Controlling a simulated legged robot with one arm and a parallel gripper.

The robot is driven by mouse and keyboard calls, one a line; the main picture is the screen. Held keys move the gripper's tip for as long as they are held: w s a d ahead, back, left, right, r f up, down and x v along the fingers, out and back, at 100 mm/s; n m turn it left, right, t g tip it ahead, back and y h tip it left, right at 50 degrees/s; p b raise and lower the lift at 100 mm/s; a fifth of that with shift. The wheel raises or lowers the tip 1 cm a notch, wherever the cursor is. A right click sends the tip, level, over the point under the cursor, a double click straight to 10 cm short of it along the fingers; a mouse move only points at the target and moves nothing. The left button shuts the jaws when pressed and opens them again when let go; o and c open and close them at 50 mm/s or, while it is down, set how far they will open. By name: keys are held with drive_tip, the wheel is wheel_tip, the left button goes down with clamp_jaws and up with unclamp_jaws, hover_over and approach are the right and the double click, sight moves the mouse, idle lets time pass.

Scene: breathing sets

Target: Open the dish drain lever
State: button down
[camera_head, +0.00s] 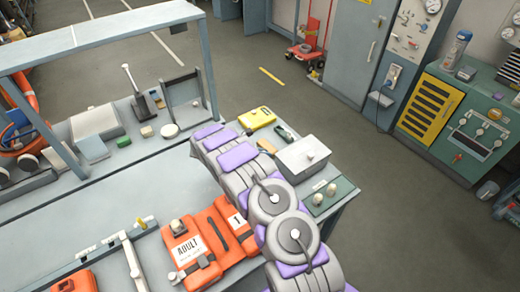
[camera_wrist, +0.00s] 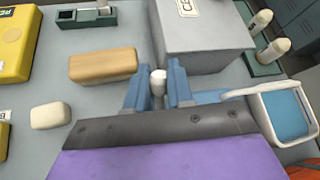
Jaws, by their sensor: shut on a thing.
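My gripper (camera_wrist: 158,92) shows in the wrist view with its two blue fingers close together. They are shut on a small white-topped knob with a grey stem (camera_wrist: 159,76), which looks like the lever; I cannot tell its angle. A white-rimmed dish with a blue inside (camera_wrist: 286,114) is at the right of the wrist view, apart from the fingers. A pale bar (camera_wrist: 236,93) runs from the dish toward the fingers, and its link to the knob is hidden. In the head view my own arm hides the gripper and the dish.
A grey box (camera_wrist: 204,32) stands just beyond the fingers, and in the head view (camera_head: 303,158). A tan block (camera_wrist: 103,65) and a pale block (camera_wrist: 50,115) lie left. A yellow case (camera_head: 257,118) is on the bench.

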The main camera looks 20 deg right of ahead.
drive_tip(key=shift+w+d+f+y+p, duration=0.2)
drive_tip(key=shift+d+y+p, duration=0.15)
drive_tip(key=shift+y+p, duration=0.3)
drive_tip(key=c, duration=1)
unclamp_jaws()
drive_tip(key=shift+d+f, duration=0.1)
drive_tip(key=shift+f, duration=0.05)
drive_tip(key=shift+c, duration=0.2)
drive_tip(key=v, duration=1.7)
drive_tip(key=shift+a+p, duration=0.25)
drive_tip(key=shift+p, duration=0.2)
drive_tip(key=shift+w, duration=0.15)
